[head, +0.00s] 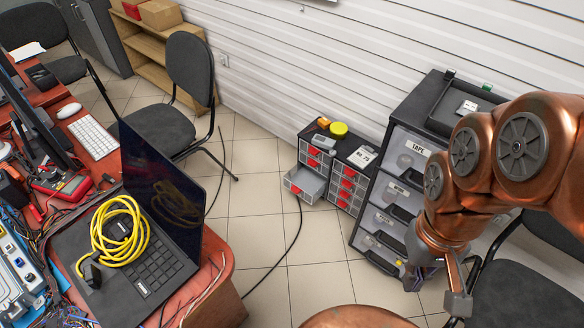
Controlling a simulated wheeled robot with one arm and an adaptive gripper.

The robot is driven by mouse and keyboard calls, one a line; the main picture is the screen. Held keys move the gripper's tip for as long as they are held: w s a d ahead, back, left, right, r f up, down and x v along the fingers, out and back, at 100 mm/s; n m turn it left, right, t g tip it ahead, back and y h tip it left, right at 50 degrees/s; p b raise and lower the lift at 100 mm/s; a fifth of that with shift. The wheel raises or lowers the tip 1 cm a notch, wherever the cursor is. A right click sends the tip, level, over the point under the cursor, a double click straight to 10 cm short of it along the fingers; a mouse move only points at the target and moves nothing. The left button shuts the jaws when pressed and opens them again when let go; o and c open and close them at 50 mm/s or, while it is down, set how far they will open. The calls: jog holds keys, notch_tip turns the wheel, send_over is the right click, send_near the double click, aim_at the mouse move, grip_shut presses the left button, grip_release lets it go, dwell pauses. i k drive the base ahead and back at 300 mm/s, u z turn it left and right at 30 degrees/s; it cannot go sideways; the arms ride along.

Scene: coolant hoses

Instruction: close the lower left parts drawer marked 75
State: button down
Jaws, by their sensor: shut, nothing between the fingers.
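A small parts cabinet (318,146) with grey drawers and red handles stands on the floor against the wall. One grey drawer (305,185) at its lower left is pulled well out, and its inside shows. A marking 75 cannot be read on the drawer front at this size. My gripper (432,287) hangs at the lower right, below my copper arm. It is shut and empty, to the right of the drawer and apart from it. Its fingertips are small and partly hard to make out.
A tall black cabinet (401,118) with larger drawers, one labelled TAPE, stands between the parts cabinet and my arm. A black cable (292,246) crosses the tiles. The desk (218,262) with a laptop is at left; chairs stand left and right. Tiles in front of the open drawer are mostly clear.

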aim_at(308, 184)
jog(key=u, duration=0.35)
jog(key=i, duration=1.1)
jog(key=u, duration=2.45)
